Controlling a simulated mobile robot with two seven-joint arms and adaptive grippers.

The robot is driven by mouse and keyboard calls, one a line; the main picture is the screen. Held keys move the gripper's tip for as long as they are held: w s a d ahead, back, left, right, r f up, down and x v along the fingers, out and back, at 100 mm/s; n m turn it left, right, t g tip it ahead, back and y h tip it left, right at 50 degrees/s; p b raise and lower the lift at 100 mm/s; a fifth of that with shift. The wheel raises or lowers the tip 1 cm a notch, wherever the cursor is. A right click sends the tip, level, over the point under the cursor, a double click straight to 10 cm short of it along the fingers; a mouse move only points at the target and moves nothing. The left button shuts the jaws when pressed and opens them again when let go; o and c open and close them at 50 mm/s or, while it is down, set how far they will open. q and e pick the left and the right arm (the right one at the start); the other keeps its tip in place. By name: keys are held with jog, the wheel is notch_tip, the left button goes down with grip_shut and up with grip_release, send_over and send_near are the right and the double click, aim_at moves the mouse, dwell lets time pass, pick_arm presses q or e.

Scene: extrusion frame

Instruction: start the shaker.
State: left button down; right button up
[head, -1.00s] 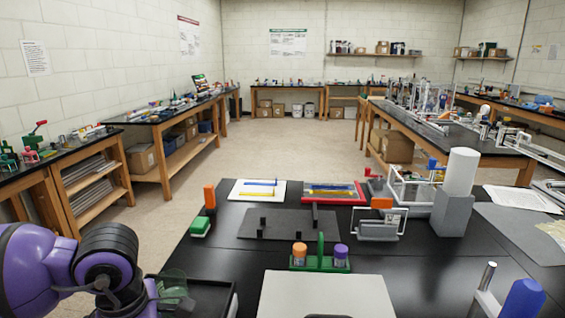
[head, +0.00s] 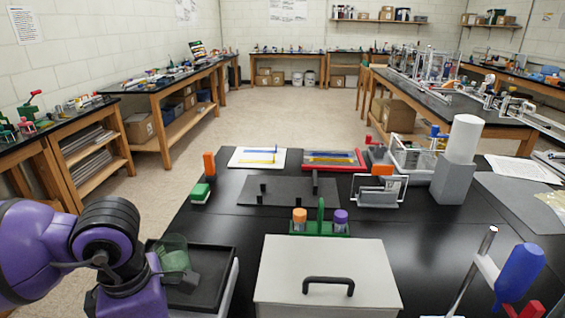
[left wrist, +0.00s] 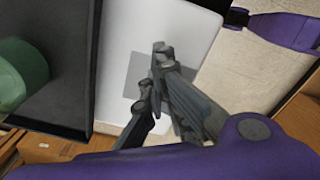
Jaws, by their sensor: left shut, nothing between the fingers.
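The shaker (head: 230,285) stands at the lower left of the head view, a white body with a black rimmed tray on top. A translucent green vessel (head: 173,255) is on the tray. In the left wrist view, the shaker's white side (left wrist: 118,55) carries a grey panel (left wrist: 133,72), and the green vessel (left wrist: 20,75) shows at the left edge. My left gripper (left wrist: 153,75) is shut and empty, in front of the grey panel. I cannot tell if it touches. Its fingers hide part of the panel. My right gripper is not in view.
A white box with a black handle (head: 328,270) stands right of the shaker. Behind it is a green rack (head: 320,229) with orange- and purple-capped tubes. A stand with a blue part (head: 520,270) is at the right. Black bench between them is clear.

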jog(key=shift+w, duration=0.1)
pick_arm(q)
jog(key=shift+s+r, duration=0.1)
jog(key=shift+s, duration=0.05)
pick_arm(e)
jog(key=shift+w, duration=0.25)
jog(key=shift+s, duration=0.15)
pick_arm(q)
jog(key=shift+d, duration=0.3)
jog(key=shift+d+r, duration=0.1)
jog(key=shift+r, duration=0.25)
notch_tip(320, 180, up, 6)
jog(key=shift+f+p, duration=0.25)
jog(key=shift+p, duration=0.85)
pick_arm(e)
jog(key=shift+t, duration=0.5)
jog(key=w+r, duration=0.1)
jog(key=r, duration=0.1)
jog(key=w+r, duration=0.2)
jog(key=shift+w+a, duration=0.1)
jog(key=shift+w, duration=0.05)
